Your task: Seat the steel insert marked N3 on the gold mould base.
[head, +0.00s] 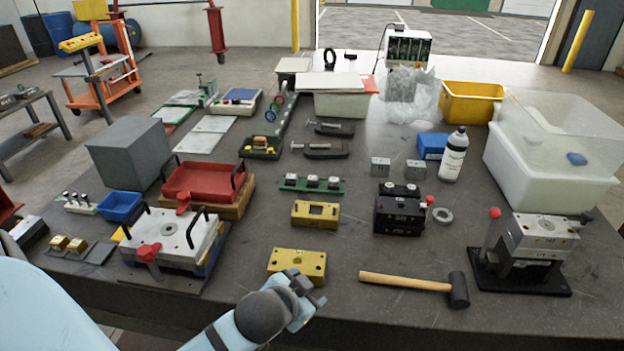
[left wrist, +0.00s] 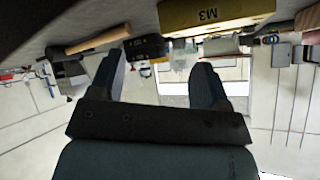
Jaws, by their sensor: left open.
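Two small steel blocks (head: 380,167) (head: 415,170) stand side by side right of the table's middle; their marks are too small to read. A gold block with a rectangular opening (head: 316,213) lies at the table's centre. A second gold block with small holes (head: 297,265) lies nearer the front edge. A gold block marked what looks like M3 (left wrist: 215,14) shows in the left wrist view. My left gripper (head: 308,288) is open and empty, close in front of the nearer gold block; its spread fingers show in the left wrist view (left wrist: 157,75). My right gripper is not in view.
A mallet (head: 405,283) lies right of my left gripper. A black block assembly (head: 399,216) and a grey ring (head: 443,215) stand behind it. A clamped plate fixture (head: 170,235) stands left, a press-like fixture (head: 540,238) right. The table between the gold blocks and mallet is clear.

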